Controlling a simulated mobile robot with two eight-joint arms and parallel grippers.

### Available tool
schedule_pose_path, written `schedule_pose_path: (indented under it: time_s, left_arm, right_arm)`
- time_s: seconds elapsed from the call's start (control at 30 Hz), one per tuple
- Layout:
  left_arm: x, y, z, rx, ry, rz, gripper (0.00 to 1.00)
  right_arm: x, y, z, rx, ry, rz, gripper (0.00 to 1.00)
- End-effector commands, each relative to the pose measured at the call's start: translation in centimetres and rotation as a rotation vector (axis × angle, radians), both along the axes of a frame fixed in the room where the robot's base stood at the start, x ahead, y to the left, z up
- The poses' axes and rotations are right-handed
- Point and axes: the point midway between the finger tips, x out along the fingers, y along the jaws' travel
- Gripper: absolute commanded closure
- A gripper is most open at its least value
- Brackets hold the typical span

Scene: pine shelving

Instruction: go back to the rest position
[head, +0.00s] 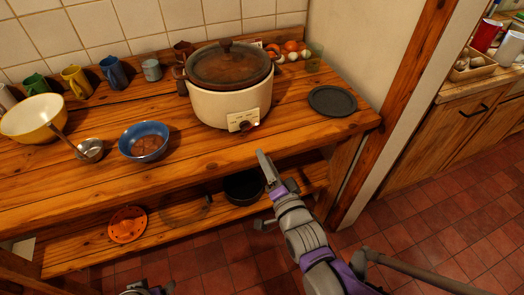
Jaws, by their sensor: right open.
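My right gripper (260,188) is in front of the pine shelving (222,168), just off the front edge of its top board. Its two fingers are spread apart with nothing between them. Its grey and purple arm comes in from the lower right. A small grey and purple part of my left arm (147,289) shows at the bottom edge. The fingers of my left gripper cannot be made out there.
A slow cooker (225,105), a dark plate (332,101), a blue bowl (144,142) and a yellow bowl (30,120) stand on the top board. A dark pot (243,188) and an orange colander (127,225) are on the lower shelf. The tiled floor (440,235) at right is clear.

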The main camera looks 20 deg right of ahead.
Motion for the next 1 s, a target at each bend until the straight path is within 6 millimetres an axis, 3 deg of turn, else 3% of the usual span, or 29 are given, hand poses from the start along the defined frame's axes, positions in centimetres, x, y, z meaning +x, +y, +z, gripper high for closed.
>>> schedule_pose_path:
  time_s: [0.53,0.67,0.77,0.9,1.0]
  left_arm:
    - [0.0,0.0,0.0,0.0,0.0,0.0,0.2]
    - [0.0,0.0,0.0,0.0,0.0,0.0,0.2]
    - [0.0,0.0,0.0,0.0,0.0,0.0,0.2]
    - [0.0,0.0,0.0,0.0,0.0,0.0,0.2]
    - [0.0,0.0,0.0,0.0,0.0,0.0,0.2]
  right_arm:
    - [-0.1,0.0,-0.1,-0.007,0.008,0.0,0.56]
    - [-0.6,-0.2,-1.6,-0.105,0.109,0.003,0.56]
    - [-2.1,-0.5,-4.3,-0.278,0.287,0.033,0.56]
    - [-6.4,-0.9,-8.4,-0.555,0.577,0.155,0.56]
    - [-9.9,-1.2,-10.4,-0.707,0.742,0.271,0.56]
